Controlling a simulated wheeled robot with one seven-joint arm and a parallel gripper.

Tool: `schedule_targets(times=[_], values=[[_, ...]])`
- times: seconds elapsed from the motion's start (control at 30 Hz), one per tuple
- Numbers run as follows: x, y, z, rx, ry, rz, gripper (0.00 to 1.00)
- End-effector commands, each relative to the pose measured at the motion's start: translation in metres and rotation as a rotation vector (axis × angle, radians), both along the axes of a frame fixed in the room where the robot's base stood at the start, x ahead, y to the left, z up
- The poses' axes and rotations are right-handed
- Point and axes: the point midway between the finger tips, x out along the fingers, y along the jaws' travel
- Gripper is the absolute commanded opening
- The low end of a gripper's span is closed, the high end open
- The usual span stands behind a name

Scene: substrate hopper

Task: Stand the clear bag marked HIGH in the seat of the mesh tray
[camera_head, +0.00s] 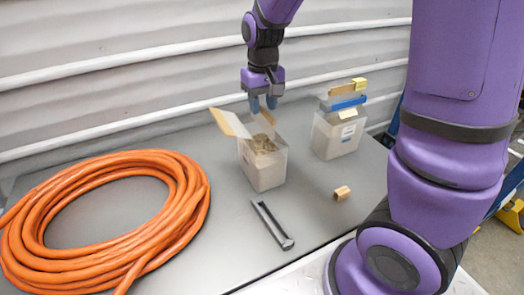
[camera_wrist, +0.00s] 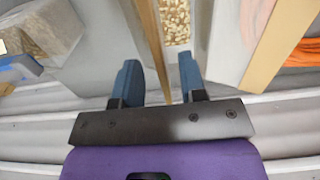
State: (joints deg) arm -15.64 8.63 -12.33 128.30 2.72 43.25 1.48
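My gripper (camera_head: 263,103) hangs just above an open, clear-sided box-shaped container (camera_head: 266,172) holding brown flakes. In the wrist view its blue fingers (camera_wrist: 160,84) are apart, with a thin tan edge (camera_wrist: 154,45) of the container's raised flaps seen between them; I cannot tell whether they touch it. A second clear container or bag (camera_head: 337,136) stands upright to the right, with a blue band, a tan top and a yellow tag. It carries a small label, but I cannot read HIGH on either container. I cannot make out a mesh tray or its seat.
A coiled orange hose (camera_head: 180,222) covers the left of the grey table (camera_head: 215,250). A dark narrow channel-shaped piece (camera_head: 272,226) and a small tan block (camera_head: 342,193) lie in front of the containers. A ribbed wall (camera_head: 120,70) stands behind.

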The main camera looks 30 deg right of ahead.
Motion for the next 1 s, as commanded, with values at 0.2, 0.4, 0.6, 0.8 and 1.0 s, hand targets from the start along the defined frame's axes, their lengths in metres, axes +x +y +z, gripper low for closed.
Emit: schedule_targets(times=[0.2,0.4,0.6,0.8,1.0], values=[[0.004,0.000,-0.030,-0.001,0.004,0.000,0.38],[0.004,0.000,-0.047,-0.001,0.002,0.000,0.38],[0.004,0.000,-0.048,-0.001,0.001,0.000,0.38],[0.004,0.000,-0.048,0.000,0.001,0.000,0.02],[0.004,0.000,-0.048,0.000,0.001,0.000,0.00]])
